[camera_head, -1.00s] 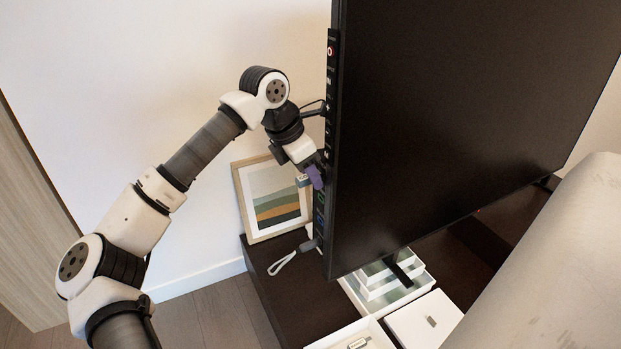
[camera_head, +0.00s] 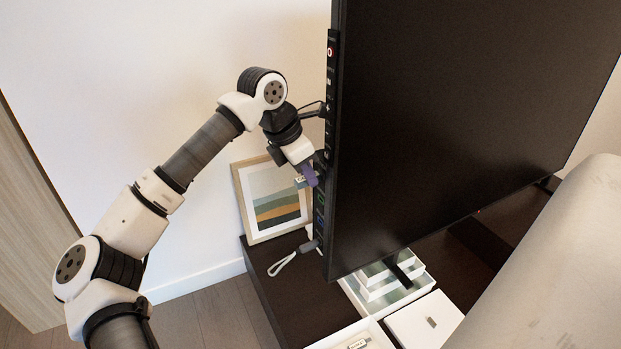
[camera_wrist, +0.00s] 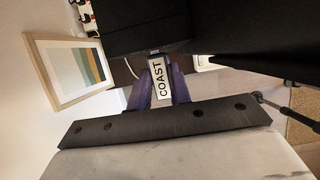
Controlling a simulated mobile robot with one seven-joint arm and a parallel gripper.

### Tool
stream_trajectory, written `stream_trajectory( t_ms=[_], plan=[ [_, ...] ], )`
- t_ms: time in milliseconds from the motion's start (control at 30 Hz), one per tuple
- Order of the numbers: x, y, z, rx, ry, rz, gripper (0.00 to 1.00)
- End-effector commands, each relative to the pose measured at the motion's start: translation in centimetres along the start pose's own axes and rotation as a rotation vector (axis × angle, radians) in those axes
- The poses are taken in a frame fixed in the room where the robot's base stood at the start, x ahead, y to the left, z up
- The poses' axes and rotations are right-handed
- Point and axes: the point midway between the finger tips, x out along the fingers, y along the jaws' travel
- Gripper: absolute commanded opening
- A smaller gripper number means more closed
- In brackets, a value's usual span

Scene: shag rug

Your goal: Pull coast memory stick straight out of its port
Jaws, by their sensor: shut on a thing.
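The coast memory stick (camera_wrist: 160,79) is a pale stick with "COAST" lettered on it. My gripper (camera_wrist: 159,73) has purple fingers shut on both sides of it; the gripper also shows in the head view (camera_head: 309,174), beside the television's left edge. In the head view only a pale bit of the stick (camera_head: 300,181) shows beside the fingers. Its far end points at the dark television side (camera_wrist: 153,45). I cannot tell whether its plug is still inside the port.
The television (camera_head: 460,120) stands on a dark cabinet (camera_head: 300,305). A framed picture (camera_head: 240,200) leans on the wall behind my gripper. White boxes (camera_head: 410,330) lie below the screen.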

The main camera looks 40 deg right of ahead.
Motion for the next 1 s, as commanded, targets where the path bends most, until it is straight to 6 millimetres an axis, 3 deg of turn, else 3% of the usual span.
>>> stream_trajectory(
  t_ms=[1000],
  plan=[
    [-0.9, 0.0, -3.0, 0.000, 0.000, 0.001, 0.00]
  ],
)
